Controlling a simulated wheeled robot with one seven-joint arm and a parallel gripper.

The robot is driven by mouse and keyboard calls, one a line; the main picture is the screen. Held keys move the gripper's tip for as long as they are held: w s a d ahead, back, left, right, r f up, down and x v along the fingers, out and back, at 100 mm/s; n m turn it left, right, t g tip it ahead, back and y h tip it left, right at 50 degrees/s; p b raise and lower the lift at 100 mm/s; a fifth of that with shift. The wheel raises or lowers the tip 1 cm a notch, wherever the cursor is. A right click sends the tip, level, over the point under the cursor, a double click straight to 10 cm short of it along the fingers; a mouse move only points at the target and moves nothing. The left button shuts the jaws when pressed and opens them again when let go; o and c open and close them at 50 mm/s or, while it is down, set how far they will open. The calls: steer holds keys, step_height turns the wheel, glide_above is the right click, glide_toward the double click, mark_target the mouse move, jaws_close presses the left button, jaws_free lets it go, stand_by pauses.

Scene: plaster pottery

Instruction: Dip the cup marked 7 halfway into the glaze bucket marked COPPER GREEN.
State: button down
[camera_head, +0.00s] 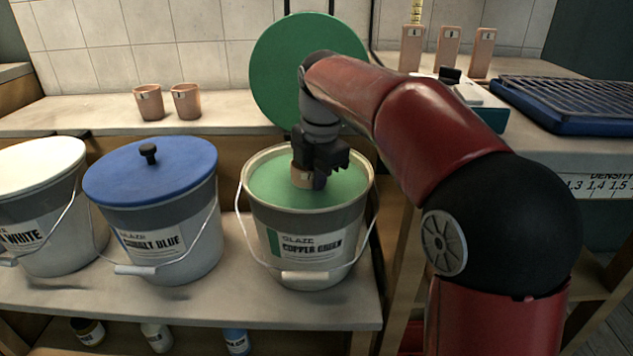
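The COPPER GREEN bucket (318,238) stands open on the low shelf, filled with green glaze (270,188). My gripper (318,178) is lowered inside the bucket's mouth, just over the glaze. A terracotta cup (301,178) shows at the gripper's fingers, which appear closed on it. The cup's lower part is at or in the glaze surface; how deep I cannot tell. A small pale tag shows on the cup, but its number is too small to read. My gripper hides part of the cup.
Two similar cups (149,102) (186,101) stand on the upper ledge. A blue-lidded COBALT BLUE bucket (165,245) and a WHITE bucket (48,220) stand left. A round green lid (282,75) leans behind. A blue rack tray (575,105) lies right.

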steer(key=shift+r+p, duration=3.5)
step_height(320, 180, up, 8)
steer(key=shift+s+f, duration=0.1)
